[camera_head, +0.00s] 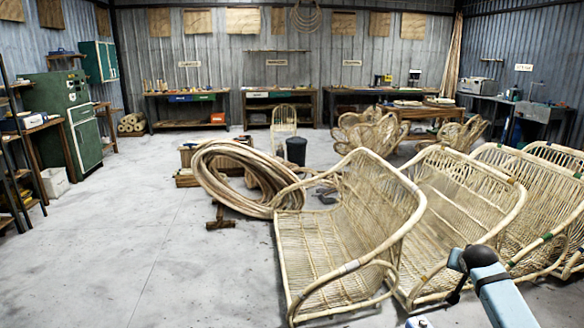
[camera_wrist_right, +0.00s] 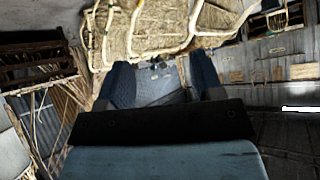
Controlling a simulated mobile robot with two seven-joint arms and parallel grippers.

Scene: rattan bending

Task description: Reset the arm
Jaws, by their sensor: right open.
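My right gripper (camera_wrist_right: 162,78) shows in the right wrist view with its two blue-grey fingers spread apart and nothing between them. A blue-grey part of my arm with a black joint (camera_head: 487,277) rises at the lower right of the head view, in front of the rattan seats. No gripper fingertips can be made out in the head view. My left gripper is in neither view.
Large rattan seats (camera_head: 335,232) stand in a row from centre to right, close to my arm. A green cabinet (camera_head: 68,115) stands at left. The floor (camera_head: 130,230) is clear at left and centre left.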

